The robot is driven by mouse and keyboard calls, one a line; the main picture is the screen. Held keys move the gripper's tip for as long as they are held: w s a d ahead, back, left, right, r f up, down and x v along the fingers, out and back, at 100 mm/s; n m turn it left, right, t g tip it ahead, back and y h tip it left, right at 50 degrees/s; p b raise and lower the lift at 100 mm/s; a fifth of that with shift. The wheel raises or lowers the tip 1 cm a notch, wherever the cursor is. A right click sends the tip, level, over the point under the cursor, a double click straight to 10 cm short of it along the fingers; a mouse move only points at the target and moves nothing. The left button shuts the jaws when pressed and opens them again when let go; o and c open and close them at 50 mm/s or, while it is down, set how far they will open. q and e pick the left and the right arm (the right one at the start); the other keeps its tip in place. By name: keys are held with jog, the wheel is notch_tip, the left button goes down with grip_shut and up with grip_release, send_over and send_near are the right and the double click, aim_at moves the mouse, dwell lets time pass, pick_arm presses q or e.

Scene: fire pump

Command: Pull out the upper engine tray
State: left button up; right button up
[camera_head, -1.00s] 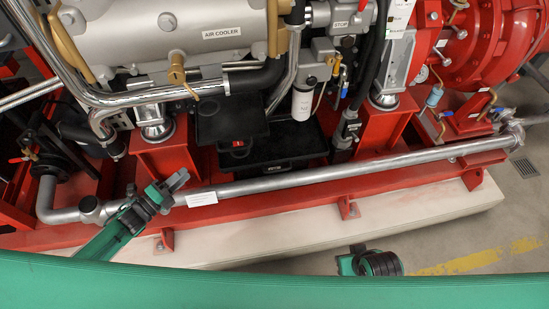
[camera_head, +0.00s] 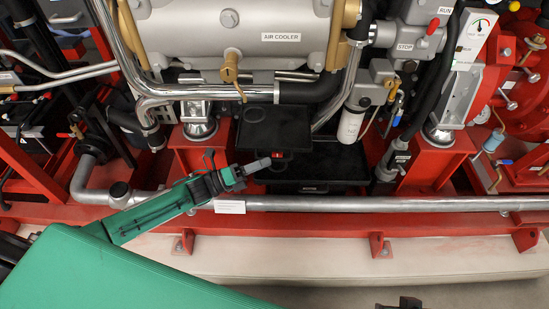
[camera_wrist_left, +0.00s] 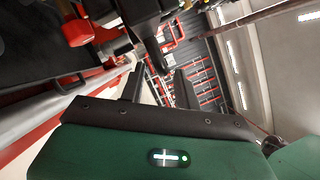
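The upper engine tray (camera_head: 275,128) is a flat black tray below the air cooler, with a small red piece (camera_head: 277,155) at its front edge. A lower black tray (camera_head: 325,163) sits under it and to the right. My left gripper (camera_head: 262,164) is just left of the red piece, close to the upper tray's front edge; I cannot tell if it touches. In the left wrist view its two dark fingers (camera_wrist_left: 158,88) are apart with nothing between them, and a red piece (camera_wrist_left: 78,32) shows at upper left. A dark part of my right arm shows at the bottom edge.
A long silver pipe (camera_head: 390,203) runs along the red base frame (camera_head: 330,221) below the trays. A white canister (camera_head: 351,124) and hoses stand right of the upper tray. A red block (camera_head: 197,155) with a mount stands to its left.

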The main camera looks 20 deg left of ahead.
aim_at(275, 159)
pick_arm(q)
jog(key=shift+x, duration=2)
jog(key=shift+c, duration=0.4)
grip_shut()
